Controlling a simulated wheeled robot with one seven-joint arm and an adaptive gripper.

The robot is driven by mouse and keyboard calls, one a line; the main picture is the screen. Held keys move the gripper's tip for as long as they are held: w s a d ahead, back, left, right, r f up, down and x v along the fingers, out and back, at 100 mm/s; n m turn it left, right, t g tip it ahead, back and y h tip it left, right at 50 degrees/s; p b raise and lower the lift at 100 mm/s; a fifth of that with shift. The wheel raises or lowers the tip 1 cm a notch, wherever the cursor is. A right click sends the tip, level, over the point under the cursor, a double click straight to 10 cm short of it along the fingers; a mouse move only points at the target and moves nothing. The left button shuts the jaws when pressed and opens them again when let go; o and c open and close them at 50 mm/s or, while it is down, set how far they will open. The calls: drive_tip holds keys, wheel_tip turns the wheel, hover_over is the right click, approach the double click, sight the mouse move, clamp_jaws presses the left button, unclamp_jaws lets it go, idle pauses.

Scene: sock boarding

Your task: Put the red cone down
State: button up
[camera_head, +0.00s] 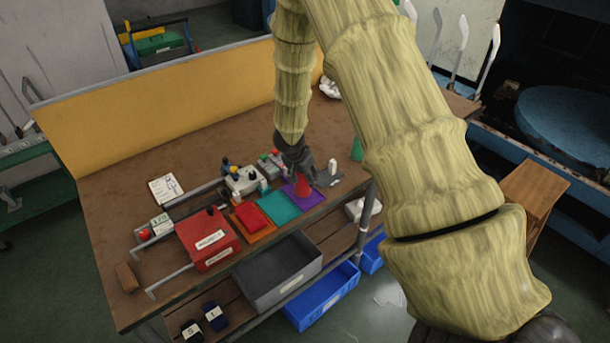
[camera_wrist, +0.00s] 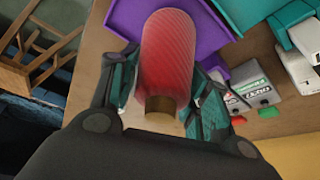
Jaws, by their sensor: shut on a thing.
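The red cone (camera_head: 303,187) is a ribbed red spool with a brown core end. In the wrist view the cone (camera_wrist: 168,55) sits between the two fingers of my gripper (camera_wrist: 160,100), which is shut on it. In the head view my gripper (camera_head: 296,160) points down at the front right of the workbench, with the cone below it over the purple tray (camera_head: 313,200). The purple tray also shows in the wrist view (camera_wrist: 215,30), behind the cone. I cannot tell whether the cone touches the tray.
A teal tray (camera_head: 279,208) and an orange tray (camera_head: 254,222) lie left of the purple one, then a red box (camera_head: 208,238). A green cone (camera_head: 357,150) stands to the right. Small devices (camera_head: 243,181) stand behind the trays. The bench (camera_head: 110,205) is clear at the back left.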

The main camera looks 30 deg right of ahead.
drive_tip(key=shift+f, duration=0.1)
drive_tip(key=o, duration=1.1)
drive_tip(key=shift+c, duration=0.2)
drive_tip(key=v, duration=1.2)
